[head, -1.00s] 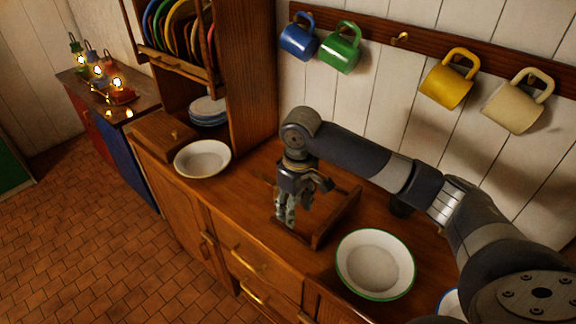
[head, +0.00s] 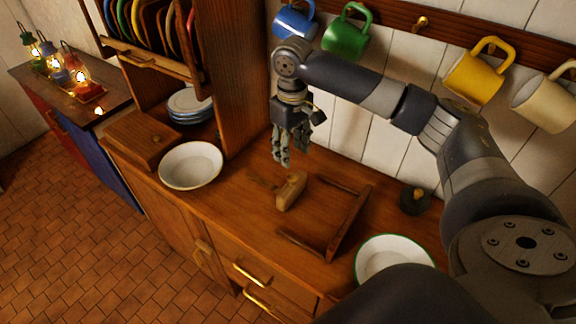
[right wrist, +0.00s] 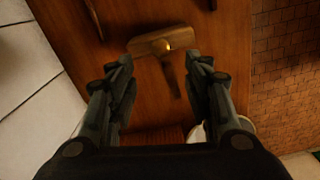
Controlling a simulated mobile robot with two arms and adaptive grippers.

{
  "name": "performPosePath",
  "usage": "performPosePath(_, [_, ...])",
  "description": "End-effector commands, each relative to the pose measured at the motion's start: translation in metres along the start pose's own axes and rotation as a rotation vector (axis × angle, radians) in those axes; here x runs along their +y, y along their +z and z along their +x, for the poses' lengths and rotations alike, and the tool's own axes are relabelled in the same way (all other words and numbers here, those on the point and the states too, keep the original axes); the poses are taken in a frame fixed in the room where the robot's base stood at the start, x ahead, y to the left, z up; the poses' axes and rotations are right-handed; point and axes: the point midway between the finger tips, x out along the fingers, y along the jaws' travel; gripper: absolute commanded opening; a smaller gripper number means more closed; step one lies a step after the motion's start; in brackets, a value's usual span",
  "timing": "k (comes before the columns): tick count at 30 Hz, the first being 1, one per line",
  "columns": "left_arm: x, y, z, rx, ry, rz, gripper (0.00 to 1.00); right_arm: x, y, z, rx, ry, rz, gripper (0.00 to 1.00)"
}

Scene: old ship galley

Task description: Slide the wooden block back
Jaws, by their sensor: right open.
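The wooden block (head: 291,190) lies on the wooden counter, to the left of a three-sided wooden frame (head: 345,230) and apart from it. A thin darker wooden piece (head: 262,183) sticks out from the block's left side. My right gripper (head: 281,162) is open and empty, above the counter and behind the block, fingers pointing down. In the right wrist view the block (right wrist: 160,41) lies beyond the open fingertips (right wrist: 163,63), with the thin piece (right wrist: 170,78) reaching between the fingers. My left gripper is not in view.
A white bowl (head: 191,165) stands left and a green-rimmed bowl (head: 395,255) right on the counter. A dark round object (head: 415,201) stands near the wall. A plate cabinet (head: 238,80) rises at left. Mugs hang above, including a green one (head: 346,35).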

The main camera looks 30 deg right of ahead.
Motion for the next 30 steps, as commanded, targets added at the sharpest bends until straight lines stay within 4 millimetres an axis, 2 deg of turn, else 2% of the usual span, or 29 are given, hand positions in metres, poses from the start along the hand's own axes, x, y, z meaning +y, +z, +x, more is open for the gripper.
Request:
performPosePath(1, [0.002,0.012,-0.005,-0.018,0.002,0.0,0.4,0.0,0.002,0.008,-0.005,0.0,0.0,0.46])
performPosePath(4, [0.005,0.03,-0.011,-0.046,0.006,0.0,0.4,0.0,0.002,0.028,-0.005,0.0,-0.001,0.46])
performPosePath(9, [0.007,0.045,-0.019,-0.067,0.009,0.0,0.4,0.0,0.002,0.059,-0.004,0.0,0.0,0.46])
performPosePath(13, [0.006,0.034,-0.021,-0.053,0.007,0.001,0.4,0.0,0.001,0.074,-0.001,0.0,0.0,0.46])
performPosePath(19, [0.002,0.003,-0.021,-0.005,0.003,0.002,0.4,0.0,0.0,0.085,0.001,0.0,-0.001,0.46])
performPosePath(25, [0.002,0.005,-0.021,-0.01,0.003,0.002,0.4,0.0,0.0,0.085,0.001,0.0,-0.001,0.46])
performPosePath(26, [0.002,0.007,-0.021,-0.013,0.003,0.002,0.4,0.0,0.0,0.085,0.001,0.0,-0.001,0.44])
performPosePath(30, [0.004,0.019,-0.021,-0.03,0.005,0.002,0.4,0.0,0.0,0.085,0.001,0.0,-0.001,0.12])
